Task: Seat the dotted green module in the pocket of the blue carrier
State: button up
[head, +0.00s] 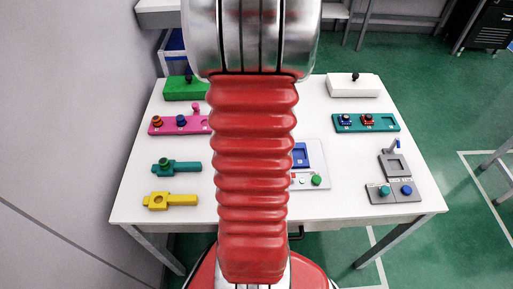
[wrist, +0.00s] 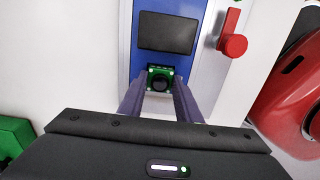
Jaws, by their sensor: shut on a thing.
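In the wrist view my gripper (wrist: 161,88) is shut on a green module (wrist: 152,70) with a round black knob on top and small pale dots near its edge. The blue carrier (wrist: 193,65) lies beyond and around it, with a dark rectangular pocket (wrist: 168,32). The module appears at the near end of the blue part, apart from the pocket; I cannot tell its height. In the head view the blue carrier (head: 308,152) shows partly at the right of my arm, which hides the rest, the gripper and the module.
A red lever (wrist: 232,44) stands right of the carrier. The white table (head: 340,205) also bears a pink tray (head: 165,127), a teal tray (head: 388,127), a grey fixture (head: 393,170), a yellow part (head: 170,201), a green box (head: 183,91) and a white box (head: 355,89).

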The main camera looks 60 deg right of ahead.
jog(key=o, duration=1.1)
jog(key=shift+c, duration=0.2)
notch_tip(320, 180, up, 12)
dwell(0.8)
